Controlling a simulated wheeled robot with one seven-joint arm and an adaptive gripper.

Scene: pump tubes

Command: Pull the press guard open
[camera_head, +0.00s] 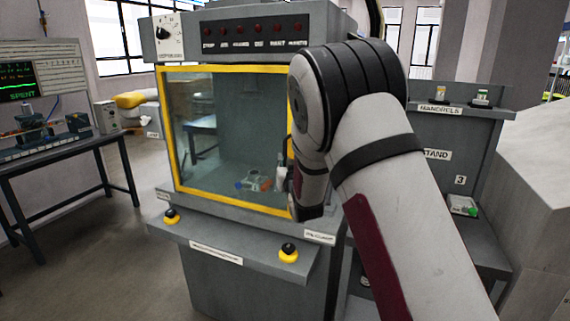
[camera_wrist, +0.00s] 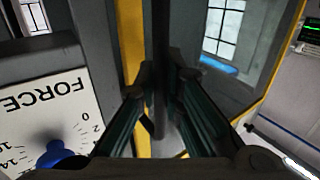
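The press guard (camera_head: 226,211) is a clear pane in a yellow frame on the front of the press (camera_head: 262,25). It stands across the press opening. My gripper is at the guard's right edge in the head view, with its fingers mostly hidden by my arm. In the wrist view the guard's yellow frame (camera_wrist: 131,40) shows beside a dark upright bar (camera_wrist: 160,45), seemingly the guard's handle. My gripper (camera_wrist: 164,82) has its fingers apart, one on each side of this bar. A narrow gap shows on the right; contact on the left is unclear.
A panel marked FORCE (camera_wrist: 45,115) with a blue knob is close to the left finger. A ledge with yellow-based buttons (camera_head: 288,253) projects below the guard. A stand (camera_head: 470,150) is on the right and a bench (camera_head: 60,150) on the left. Floor shows between bench and press.

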